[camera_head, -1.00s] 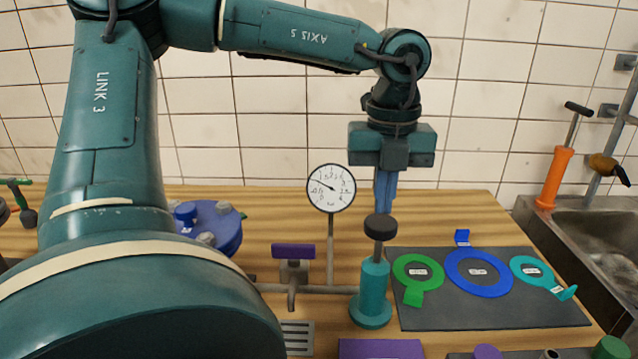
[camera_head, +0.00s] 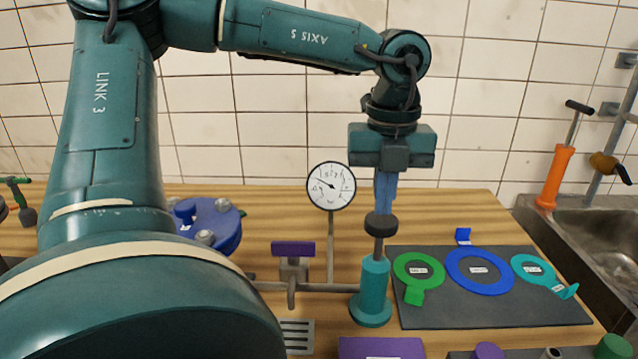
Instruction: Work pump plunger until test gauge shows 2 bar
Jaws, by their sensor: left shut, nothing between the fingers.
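The pump is a teal cylinder (camera_head: 374,290) on the bench with a grey rod and a black round plunger knob (camera_head: 381,224) raised above it. The test gauge (camera_head: 331,186) is a white dial on a thin post to the left of the pump. Its needle points to the upper left; the numbers are too small to read surely. My left gripper (camera_head: 384,208) points down with its blue fingers shut and empty. The fingertips are right above the knob, seemingly at its top; I cannot tell whether they touch. My right gripper is not in view.
A dark mat (camera_head: 490,312) with green, blue and teal rings lies to the right. An orange hand pump (camera_head: 555,178) stands by the sink (camera_head: 590,225). A blue flange (camera_head: 212,226) is at left.

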